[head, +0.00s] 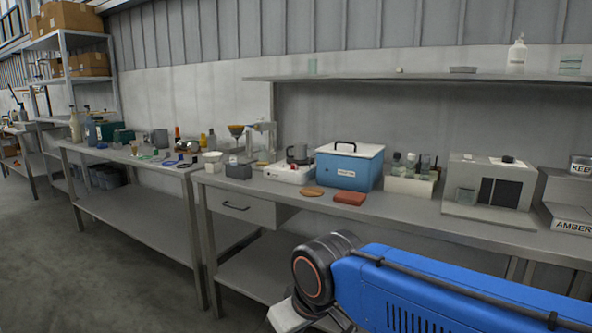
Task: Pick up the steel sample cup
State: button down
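A grey, metal-looking cup or jug (297,154) with a dark handle stands on a white plate-like device (289,173) on the near bench. Another grey mug-like vessel (160,138) stands on the farther bench at left. I cannot tell for sure which of these, if either, is the steel sample cup. My blue arm crosses the lower right, below and in front of the near bench. My gripper's fingers do not show.
A blue box with a white lid (348,168) stands right of the white device. An orange-brown pad (312,191) and a red block (349,198) lie in front. A rack of bottles (411,184) is further right. A shelf (430,77) overhangs the near bench (420,215). Floor at left is clear.

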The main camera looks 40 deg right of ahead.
aim_at(300, 149)
jog(key=i+j, duration=0.15)
jog(key=i, duration=0.6)
jog(key=i+j, duration=0.15)
jog(key=i, duration=0.65)
